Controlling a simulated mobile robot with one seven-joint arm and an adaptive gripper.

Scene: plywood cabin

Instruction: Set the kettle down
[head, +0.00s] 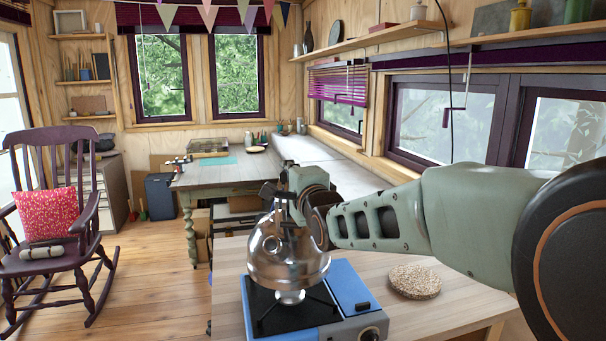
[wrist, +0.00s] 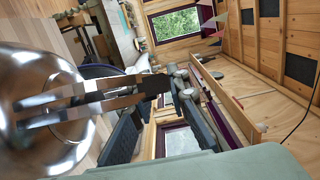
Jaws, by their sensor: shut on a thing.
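The shiny metal kettle (head: 287,263) is upright over the blue camping stove (head: 352,289) in the head view. The burner shows just under its base; I cannot tell whether the kettle touches the stove's supports. My gripper (head: 281,205) is at the kettle's top and is shut on it, with the handle mostly hidden behind the fingers. In the wrist view the kettle (wrist: 32,75) fills the left side, blurred by reflections, with my gripper's fingers (wrist: 75,104) in front of it.
A round cork mat (head: 415,281) lies on the wooden counter (head: 452,300) right of the stove, with bare counter around it. A green-legged table (head: 215,178) stands behind. A rocking chair (head: 58,205) with a red cushion is at the left. Windows and a shelf line the right wall.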

